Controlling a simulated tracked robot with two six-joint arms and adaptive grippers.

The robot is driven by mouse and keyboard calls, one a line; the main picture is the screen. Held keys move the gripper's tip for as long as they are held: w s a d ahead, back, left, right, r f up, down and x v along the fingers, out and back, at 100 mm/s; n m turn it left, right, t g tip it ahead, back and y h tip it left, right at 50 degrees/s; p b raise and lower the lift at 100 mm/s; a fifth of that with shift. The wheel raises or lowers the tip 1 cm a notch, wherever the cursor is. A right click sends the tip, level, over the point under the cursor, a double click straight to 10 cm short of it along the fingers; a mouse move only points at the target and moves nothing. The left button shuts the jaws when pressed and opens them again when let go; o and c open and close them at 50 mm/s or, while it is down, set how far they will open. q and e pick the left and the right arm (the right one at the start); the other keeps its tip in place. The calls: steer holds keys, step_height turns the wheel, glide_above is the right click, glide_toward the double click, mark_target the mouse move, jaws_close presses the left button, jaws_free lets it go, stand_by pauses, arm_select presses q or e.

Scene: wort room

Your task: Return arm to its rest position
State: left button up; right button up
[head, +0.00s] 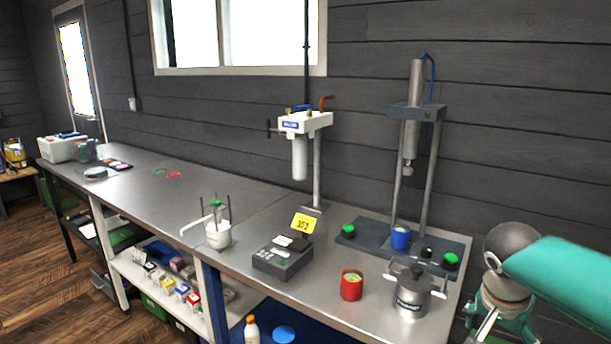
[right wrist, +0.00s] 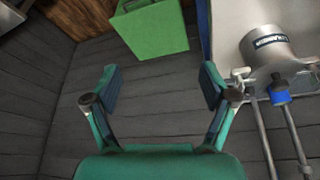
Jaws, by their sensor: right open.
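My right arm (head: 560,275), teal with a grey joint, comes in from the right edge of the head view. My right gripper (head: 505,328) hangs at the lower right, pointing down, just beyond the right end of the steel bench (head: 250,255). In the right wrist view the right gripper (right wrist: 160,85) shows its two fingers wide apart with nothing between them. My left gripper is out of view.
Near the arm stand a steel pot (head: 411,292), a red cup (head: 351,285) and a press (head: 413,150) with a blue cup (head: 400,238) on its base. The right wrist view shows a green box (right wrist: 150,30) and the grey plank wall (right wrist: 50,95).

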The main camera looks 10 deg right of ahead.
steer(key=s+a+f+n+g+y, duration=0.1)
steer(key=s+a+f+g, duration=0.2)
steer(key=f, duration=0.8)
steer(key=a+f+n+g+y, duration=0.15)
steer(key=a+f, duration=0.35)
steer(key=f, duration=0.7)
steer(key=s+a+f+n+y, duration=0.4)
steer(key=s+a+f+y, duration=0.2)
steer(key=s+a+f, duration=1.1)
steer(key=w+f+n+t, duration=0.1)
steer(key=w+n+t, duration=0.2)
steer(key=w, duration=0.3)
steer(key=shift+f+h, duration=0.25)
steer(key=shift+h, duration=0.1)
